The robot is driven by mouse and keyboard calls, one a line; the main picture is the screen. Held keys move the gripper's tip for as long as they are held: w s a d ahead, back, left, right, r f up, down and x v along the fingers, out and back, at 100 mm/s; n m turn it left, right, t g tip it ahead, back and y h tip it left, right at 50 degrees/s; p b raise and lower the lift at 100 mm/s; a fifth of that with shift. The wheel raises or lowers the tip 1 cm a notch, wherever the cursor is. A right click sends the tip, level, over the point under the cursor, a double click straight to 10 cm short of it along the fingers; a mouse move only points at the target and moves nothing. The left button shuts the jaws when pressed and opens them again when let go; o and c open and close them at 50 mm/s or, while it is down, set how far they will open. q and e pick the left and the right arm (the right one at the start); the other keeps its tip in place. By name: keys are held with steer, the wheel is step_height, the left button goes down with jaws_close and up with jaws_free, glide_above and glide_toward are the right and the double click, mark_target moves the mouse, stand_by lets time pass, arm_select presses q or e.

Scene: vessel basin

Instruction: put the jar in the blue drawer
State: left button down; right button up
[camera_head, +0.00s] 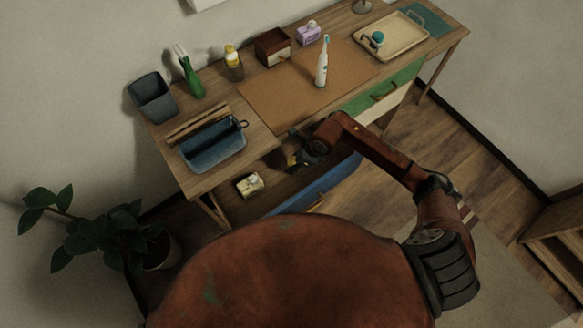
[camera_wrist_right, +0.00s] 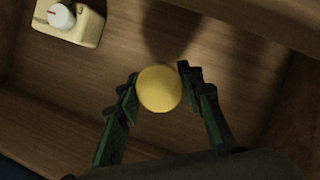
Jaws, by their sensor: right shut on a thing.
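The jar shows as a round yellow lid (camera_wrist_right: 159,89) in the right wrist view, between the two dark green fingers of my right gripper (camera_wrist_right: 158,92). The gripper is shut on it. In the head view my right gripper (camera_head: 300,158) is low in front of the desk, over the open blue drawer (camera_head: 322,188), with a small bit of yellow at its fingers. The wooden drawer floor lies below the jar in the wrist view. I cannot tell whether the jar touches it. My left gripper is not in view.
A cream box with a white dial (camera_head: 250,184) lies in the left end of the drawer, also in the wrist view (camera_wrist_right: 68,22). The desktop above holds a blue basket (camera_head: 213,146), a toothbrush (camera_head: 322,65) and a tray (camera_head: 393,36). A green drawer (camera_head: 385,88) is at the right.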

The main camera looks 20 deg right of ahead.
steer(key=shift+f+b, duration=0.3)
steer(key=shift+f, duration=1.95)
steer(key=shift+f, duration=0.15)
steer(key=o, duration=1.2)
steer(key=shift+r, duration=0.45)
steer(key=p+v, duration=0.1)
steer(key=v, duration=1)
steer(key=shift+s+d+r+p, duration=0.1)
steer(key=shift+s+r+p, duration=0.1)
steer(key=shift+p, duration=0.15)
